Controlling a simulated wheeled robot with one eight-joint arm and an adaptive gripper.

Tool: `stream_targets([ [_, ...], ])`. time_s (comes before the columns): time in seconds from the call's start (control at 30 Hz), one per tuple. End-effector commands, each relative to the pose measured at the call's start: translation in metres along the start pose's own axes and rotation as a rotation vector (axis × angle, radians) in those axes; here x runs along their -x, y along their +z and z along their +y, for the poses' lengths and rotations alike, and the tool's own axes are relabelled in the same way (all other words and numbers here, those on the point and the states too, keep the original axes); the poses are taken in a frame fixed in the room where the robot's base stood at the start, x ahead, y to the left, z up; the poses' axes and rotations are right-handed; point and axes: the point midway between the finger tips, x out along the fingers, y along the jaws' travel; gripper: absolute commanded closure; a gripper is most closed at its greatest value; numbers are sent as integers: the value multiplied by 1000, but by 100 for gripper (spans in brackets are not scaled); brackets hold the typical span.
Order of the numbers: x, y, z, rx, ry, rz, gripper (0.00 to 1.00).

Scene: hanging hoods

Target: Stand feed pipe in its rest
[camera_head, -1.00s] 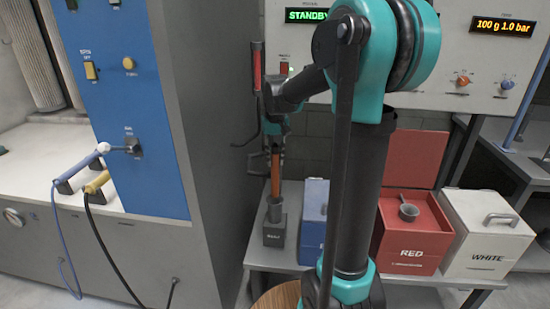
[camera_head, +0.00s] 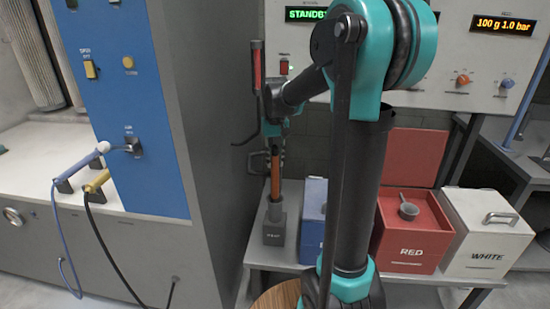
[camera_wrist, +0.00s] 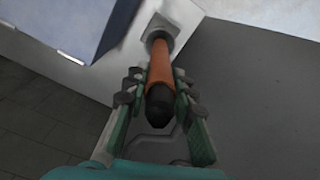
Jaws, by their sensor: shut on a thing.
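The feed pipe (camera_head: 275,178) is a slim orange-brown tube with a dark end. It stands upright with its lower end in the cup of the grey rest (camera_head: 273,232) on the bench. My gripper (camera_head: 275,152) is shut on the pipe near its upper end. In the wrist view the pipe (camera_wrist: 160,72) runs between the two fingers of my gripper (camera_wrist: 158,90), its dark end towards the camera. Its far end meets the round opening of the rest (camera_wrist: 160,32). How deep it sits inside is hidden.
A blue box (camera_head: 313,220) stands close to the right of the rest. A red box (camera_head: 412,240) with a scoop and a white box (camera_head: 487,235) stand further right. The tall cabinet (camera_head: 215,130) is close on the left.

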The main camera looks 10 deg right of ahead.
Motion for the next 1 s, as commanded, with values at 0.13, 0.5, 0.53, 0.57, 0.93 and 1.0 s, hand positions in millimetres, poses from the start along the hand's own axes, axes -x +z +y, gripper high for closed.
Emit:
stream_targets([
  [0.13,-6,0,0,0,0,0,100],
  [0.5,-19,0,0,0,0,0,100],
  [0.53,-20,0,0,0,0,0,100],
  [0.57,-21,0,0,0,0,0,100],
  [0.93,-34,0,0,0,0,0,100],
  [1.0,-37,0,0,0,0,0,100],
])
